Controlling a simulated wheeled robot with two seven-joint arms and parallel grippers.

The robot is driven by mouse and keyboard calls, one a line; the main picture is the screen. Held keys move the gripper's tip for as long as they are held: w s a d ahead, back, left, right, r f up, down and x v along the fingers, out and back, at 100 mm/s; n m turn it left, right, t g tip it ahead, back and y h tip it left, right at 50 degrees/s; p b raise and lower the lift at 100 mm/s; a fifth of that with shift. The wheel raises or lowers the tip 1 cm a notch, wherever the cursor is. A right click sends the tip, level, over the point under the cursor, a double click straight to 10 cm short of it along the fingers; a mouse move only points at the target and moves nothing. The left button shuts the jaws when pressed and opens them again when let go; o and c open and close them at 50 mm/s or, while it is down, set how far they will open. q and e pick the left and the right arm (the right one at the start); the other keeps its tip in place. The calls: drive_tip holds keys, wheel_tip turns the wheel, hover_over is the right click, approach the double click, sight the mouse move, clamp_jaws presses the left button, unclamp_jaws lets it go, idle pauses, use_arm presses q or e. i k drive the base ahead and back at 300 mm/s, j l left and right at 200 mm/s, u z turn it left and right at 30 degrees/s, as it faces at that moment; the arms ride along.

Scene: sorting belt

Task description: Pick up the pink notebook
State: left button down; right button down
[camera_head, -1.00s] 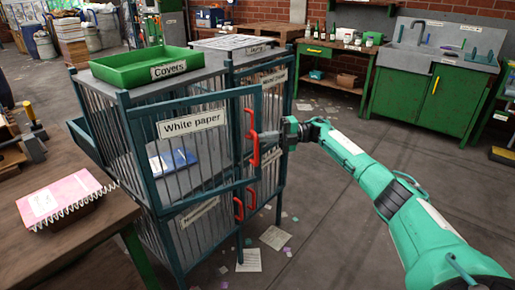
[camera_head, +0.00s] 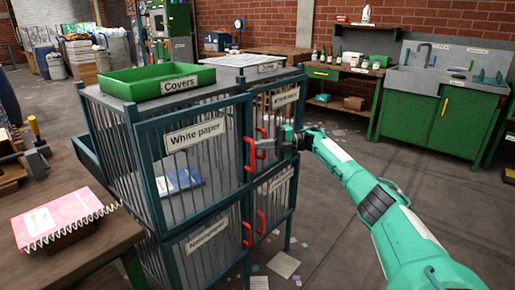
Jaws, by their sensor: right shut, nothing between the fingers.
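The pink notebook (camera_head: 60,218) is spiral-bound with a white label. It lies on the wooden table at the lower left, on top of a darker block-like item that it partly hides. My right gripper (camera_head: 264,144) is shut and empty at the red handles on the front of the barred cage (camera_head: 135,150), far to the right of the notebook. Whether its fingertips touch a handle I cannot tell. My left gripper is not in view.
The cage stands right beside the wooden table (camera_head: 90,262). Its "White paper" door (camera_head: 200,160) appears closed, with a blue item (camera_head: 180,182) behind the bars. A green "Covers" tray (camera_head: 155,80) sits on top. Tools (camera_head: 36,150) lie on the table behind the notebook.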

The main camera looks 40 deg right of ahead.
sight(34, 224)
drive_tip(key=k+l, duration=0.1)
drive_tip(key=l, duration=0.75)
drive_tip(key=k+l, duration=0.15)
drive_tip(key=l, duration=0.25)
